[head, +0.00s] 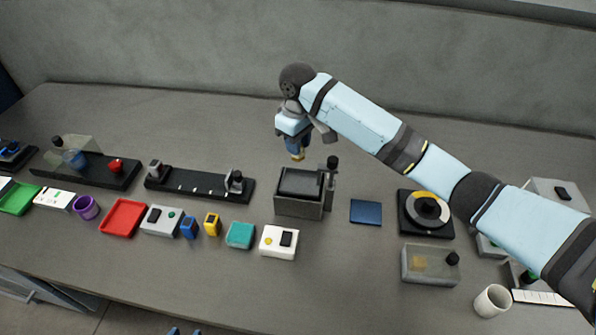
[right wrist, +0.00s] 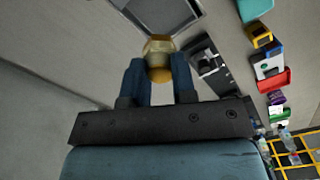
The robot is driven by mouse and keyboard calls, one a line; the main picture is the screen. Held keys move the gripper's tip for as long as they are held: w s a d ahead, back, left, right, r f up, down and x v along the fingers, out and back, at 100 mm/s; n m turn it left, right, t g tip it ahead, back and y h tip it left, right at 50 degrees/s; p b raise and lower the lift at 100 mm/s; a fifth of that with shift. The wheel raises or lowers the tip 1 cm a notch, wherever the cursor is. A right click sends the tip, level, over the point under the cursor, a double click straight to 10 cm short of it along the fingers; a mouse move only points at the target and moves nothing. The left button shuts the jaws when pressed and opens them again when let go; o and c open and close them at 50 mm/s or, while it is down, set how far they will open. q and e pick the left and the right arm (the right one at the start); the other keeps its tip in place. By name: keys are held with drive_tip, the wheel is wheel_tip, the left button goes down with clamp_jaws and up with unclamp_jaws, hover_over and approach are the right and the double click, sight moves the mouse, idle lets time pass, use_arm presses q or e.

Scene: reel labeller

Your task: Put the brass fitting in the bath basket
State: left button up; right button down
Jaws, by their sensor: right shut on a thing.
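My right gripper (head: 297,152) is shut on the brass fitting (head: 298,156) and holds it in the air, above and behind the bath. In the right wrist view the brass fitting (right wrist: 160,58), with a hexagonal part, sits between the two blue fingers (right wrist: 160,80). The bath (head: 298,207) is a grey box on the table, with a dark basket (head: 300,182) at its top and a black-knobbed post at its right. The bath also shows at the top of the right wrist view (right wrist: 190,22), apart from the fitting. My left gripper is not seen.
A black rail fixture (head: 200,184) stands left of the bath, and a blue pad (head: 366,212) lies to its right. A white switch box (head: 279,242) and a teal block (head: 240,235) are in front. A round dial device (head: 426,213) and white mug (head: 492,301) stand further right.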

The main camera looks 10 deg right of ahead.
wheel_tip(320, 180, down, 6)
drive_tip(key=shift+f, duration=0.1)
wheel_tip(320, 180, down, 3)
drive_tip(key=shift+f+p, duration=0.15)
drive_tip(key=shift+p, duration=0.15)
drive_tip(key=shift+f, duration=0.3)
drive_tip(key=shift+f, duration=0.15)
drive_tip(key=c, duration=0.9)
unclamp_jaws()
